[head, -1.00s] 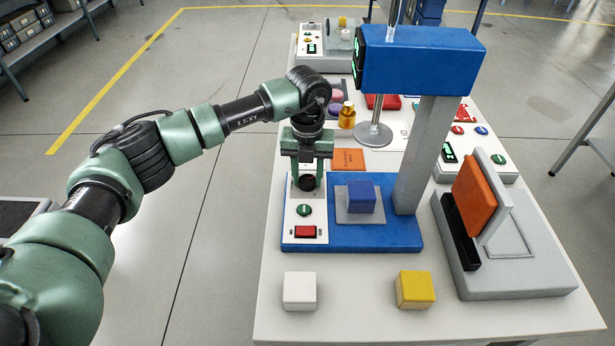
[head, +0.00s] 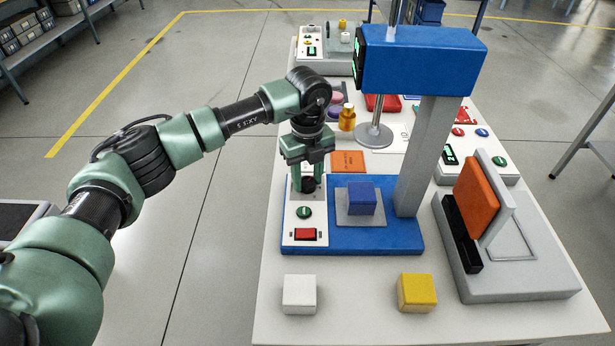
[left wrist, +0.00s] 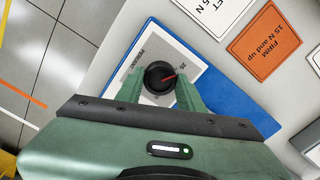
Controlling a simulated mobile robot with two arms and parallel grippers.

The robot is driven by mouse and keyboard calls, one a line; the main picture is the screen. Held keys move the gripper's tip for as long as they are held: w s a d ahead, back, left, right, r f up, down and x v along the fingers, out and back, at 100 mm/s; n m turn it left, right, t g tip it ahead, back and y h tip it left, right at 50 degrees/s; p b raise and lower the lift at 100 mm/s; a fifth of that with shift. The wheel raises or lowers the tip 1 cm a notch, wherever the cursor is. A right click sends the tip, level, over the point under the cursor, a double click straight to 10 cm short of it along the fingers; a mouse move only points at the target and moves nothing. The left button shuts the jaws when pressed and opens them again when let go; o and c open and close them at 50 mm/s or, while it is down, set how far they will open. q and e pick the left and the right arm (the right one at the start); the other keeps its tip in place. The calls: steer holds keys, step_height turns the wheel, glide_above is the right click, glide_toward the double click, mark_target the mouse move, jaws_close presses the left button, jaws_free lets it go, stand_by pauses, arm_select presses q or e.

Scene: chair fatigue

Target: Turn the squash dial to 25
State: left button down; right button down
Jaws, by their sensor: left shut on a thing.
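The squash dial (head: 308,185) is a black round knob on the white panel of the blue press machine (head: 375,241). A blue block (head: 361,197) sits on the grey plate of the press. My right gripper is not in view.
A green button (head: 304,212) and a red switch (head: 305,234) sit in front of the dial. A white cube (head: 299,294) and a yellow cube (head: 417,292) stand at the table's front. A grey stand with an orange pad (head: 476,198) is at right. The press head (head: 425,62) overhangs the block.

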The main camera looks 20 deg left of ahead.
mark_target(307, 182)
arm_select(q)
steer(key=shift+w+r, duration=0.1)
steer(key=c, duration=0.9)
jaws_free()
step_height(307, 182, up, 8)
steer(key=shift+f+b, duration=0.1)
steer(key=shift+b, duration=0.65)
steer(key=shift+f, duration=0.1)
